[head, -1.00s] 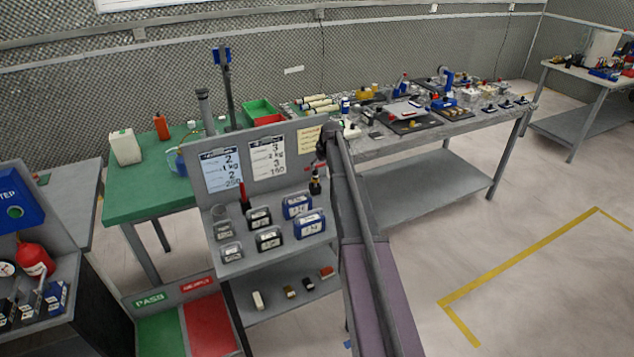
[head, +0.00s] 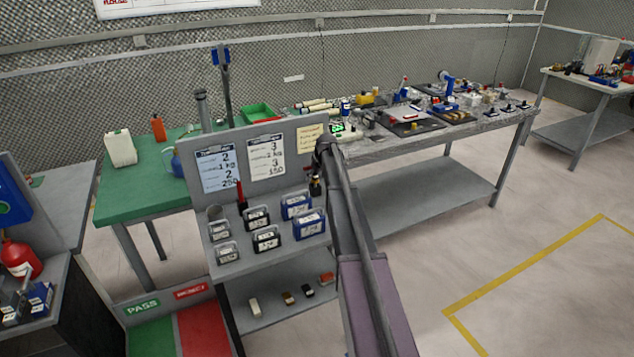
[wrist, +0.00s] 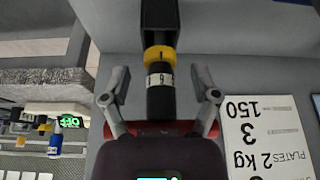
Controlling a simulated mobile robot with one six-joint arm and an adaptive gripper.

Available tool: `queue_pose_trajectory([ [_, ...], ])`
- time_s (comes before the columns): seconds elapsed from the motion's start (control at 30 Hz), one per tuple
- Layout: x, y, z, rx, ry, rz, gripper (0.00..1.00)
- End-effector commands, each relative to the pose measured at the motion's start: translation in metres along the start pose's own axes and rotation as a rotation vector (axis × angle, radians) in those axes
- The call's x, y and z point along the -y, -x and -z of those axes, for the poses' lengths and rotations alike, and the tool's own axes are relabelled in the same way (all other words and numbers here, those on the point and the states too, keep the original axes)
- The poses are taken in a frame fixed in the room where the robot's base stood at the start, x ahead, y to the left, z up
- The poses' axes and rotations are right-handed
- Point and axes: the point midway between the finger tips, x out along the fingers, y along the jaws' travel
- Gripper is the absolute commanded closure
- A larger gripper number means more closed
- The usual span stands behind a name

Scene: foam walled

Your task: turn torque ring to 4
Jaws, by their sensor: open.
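A dark driver-like tool stands at the panel by my arm in the head view (head: 315,187). In the wrist view the tool (wrist: 160,104) runs up the middle, with a yellow ring (wrist: 159,54) and a pale band (wrist: 160,80) beside it bearing a mark that looks like a 6. I cannot tell for certain what the setting reads. My gripper (wrist: 160,76) is open, with one finger on each side of the tool and a gap to both sides. In the head view my arm hides the gripper.
A grey panel with white cards (head: 267,158) stands behind a shelf of several labelled boxes (head: 268,240). A red tool (head: 242,196) stands to the left. A red bar-shaped thing (wrist: 143,128) crosses low in the wrist view. A cluttered workbench (head: 430,150) lies beyond.

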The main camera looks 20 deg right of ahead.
Motion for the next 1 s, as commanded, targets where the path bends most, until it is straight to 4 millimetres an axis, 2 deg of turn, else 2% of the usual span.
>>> queue_pose_trajectory([
  [0.1,0.0000,-0.0058,-0.0002,0.000,0.000,0.000,0.22],
  [0.5,0.0005,-0.0066,0.0003,0.000,0.001,0.000,0.22],
  [0.57,0.0005,-0.0066,0.0003,0.000,0.001,0.000,0.37],
  [0.77,0.0007,-0.0066,0.0003,0.000,0.001,0.000,0.96],
  [0.8,0.0007,-0.0067,0.0003,0.000,0.001,0.000,1.00],
  [1.0,0.0011,-0.0067,0.0003,0.000,-0.009,-0.004,1.00],
])
